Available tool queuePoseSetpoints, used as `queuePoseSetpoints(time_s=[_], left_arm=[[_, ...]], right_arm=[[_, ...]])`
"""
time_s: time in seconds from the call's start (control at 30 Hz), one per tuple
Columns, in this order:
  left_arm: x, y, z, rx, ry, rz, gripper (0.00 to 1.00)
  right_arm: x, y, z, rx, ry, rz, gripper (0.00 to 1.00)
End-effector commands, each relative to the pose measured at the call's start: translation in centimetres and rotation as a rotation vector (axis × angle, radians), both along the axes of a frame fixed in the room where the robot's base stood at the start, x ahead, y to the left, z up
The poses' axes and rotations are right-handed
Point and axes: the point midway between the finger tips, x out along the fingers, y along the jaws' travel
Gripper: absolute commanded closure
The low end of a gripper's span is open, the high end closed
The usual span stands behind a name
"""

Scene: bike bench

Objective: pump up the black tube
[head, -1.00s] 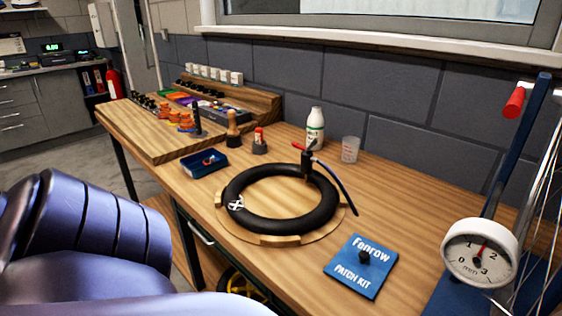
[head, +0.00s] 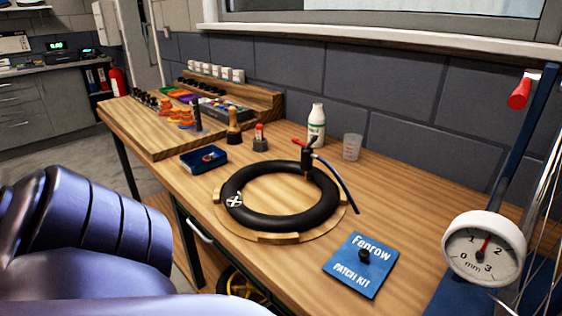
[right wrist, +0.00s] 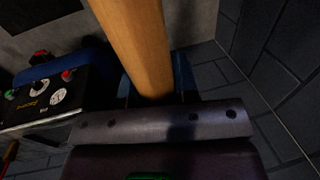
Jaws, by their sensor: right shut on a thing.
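The black tube (head: 247,219) lies as a ring on a round wooden holder (head: 285,238) on the bench, with a white X mark on its left side. A black valve head (head: 306,160) with a red lever stands upright at the tube's far right edge. A dark blue hose (head: 341,188) runs from it down to the right. In the right wrist view, my right gripper (right wrist: 155,88) is shut on a wooden, rounded bar (right wrist: 135,45), which looks like a handle; its far end is out of frame. My left gripper is not in view.
A blue patch kit (head: 360,266) lies at the front right, beside a dial gauge (head: 483,249) on a blue stand. A blue tray (head: 204,159), a white bottle (head: 317,125) and a clear cup (head: 351,147) stand behind the tube.

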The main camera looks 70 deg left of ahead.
Motion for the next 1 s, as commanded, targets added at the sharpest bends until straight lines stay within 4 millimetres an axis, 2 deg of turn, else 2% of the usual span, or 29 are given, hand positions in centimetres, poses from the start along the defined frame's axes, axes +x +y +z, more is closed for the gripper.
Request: queuePoseSetpoints(time_s=[0.37, 0.4, 0.57, 0.6, 1.0], left_arm=[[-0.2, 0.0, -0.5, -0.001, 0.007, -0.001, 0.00], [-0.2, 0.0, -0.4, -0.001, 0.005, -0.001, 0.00], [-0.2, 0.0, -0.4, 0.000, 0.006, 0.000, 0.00], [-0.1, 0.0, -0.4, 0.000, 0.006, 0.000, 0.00], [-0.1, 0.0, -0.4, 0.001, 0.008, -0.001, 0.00]], right_arm=[[0.1, 0.0, -1.3, 0.001, -0.001, -0.001, 1.00], [0.1, 0.0, -1.2, 0.001, -0.002, -0.001, 0.69], [0.1, 0.0, -1.2, 0.001, -0.002, -0.001, 0.44], [0.1, 0.0, -1.2, 0.000, -0.001, 0.000, 0.42], [0.0, 0.0, -1.3, 0.000, 0.000, 0.000, 0.42]])
